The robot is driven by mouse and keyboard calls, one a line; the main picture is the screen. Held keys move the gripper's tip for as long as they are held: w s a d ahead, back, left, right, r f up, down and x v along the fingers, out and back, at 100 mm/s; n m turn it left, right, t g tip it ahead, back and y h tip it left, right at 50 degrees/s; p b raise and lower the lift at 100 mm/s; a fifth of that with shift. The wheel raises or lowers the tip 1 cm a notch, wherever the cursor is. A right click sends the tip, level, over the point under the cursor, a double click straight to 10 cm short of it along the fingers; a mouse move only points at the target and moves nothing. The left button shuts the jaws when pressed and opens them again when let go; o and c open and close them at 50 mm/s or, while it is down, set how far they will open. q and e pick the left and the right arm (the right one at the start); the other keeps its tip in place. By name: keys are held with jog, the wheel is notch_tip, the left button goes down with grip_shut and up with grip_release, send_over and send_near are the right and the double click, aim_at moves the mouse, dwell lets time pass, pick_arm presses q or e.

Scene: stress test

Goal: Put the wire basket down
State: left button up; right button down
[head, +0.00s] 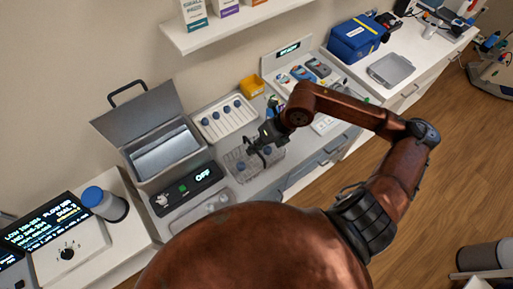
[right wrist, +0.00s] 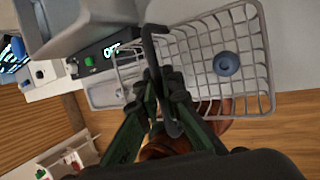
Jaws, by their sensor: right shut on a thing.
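The wire basket (head: 239,171) is a pale grid-walled basket at the counter's front, right of the grey box with the OFF panel. In the right wrist view it fills the upper right (right wrist: 258,85), with a round blue-capped item (right wrist: 227,63) inside. My right gripper (head: 268,137) is above the basket. In the right wrist view its fingers (right wrist: 161,95) are shut on the basket's dark upright handle (right wrist: 150,52). The gripper hides part of the basket in the head view. I cannot tell whether the basket's bottom touches the counter. My left gripper is out of view.
The open-lidded grey box (head: 160,150) stands left of the basket, with its OFF control panel (head: 187,188) in front. A white rack of blue-capped vials (head: 224,118) and a yellow bin (head: 251,86) are behind. A clear tray (head: 203,212) lies front left. Drawers drop below the counter edge.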

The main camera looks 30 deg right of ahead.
jog(key=w+f, duration=0.1)
jog(key=d+f, duration=0.1)
jog(key=f, duration=0.1)
jog(key=w+d+f, duration=0.1)
jog(key=shift+w+d+f, duration=0.2)
jog(key=shift+w+f, duration=0.15)
jog(key=shift+w+d+f+p, duration=0.1)
jog(key=shift+f+p, duration=0.1)
jog(key=shift+f, duration=0.75)
jog(key=shift+w+d+f+p, duration=0.1)
jog(key=shift+f+p, duration=0.05)
jog(key=shift+f, duration=0.8)
jog(key=c, duration=2.1)
grip_release()
jog(key=v, duration=1.2)
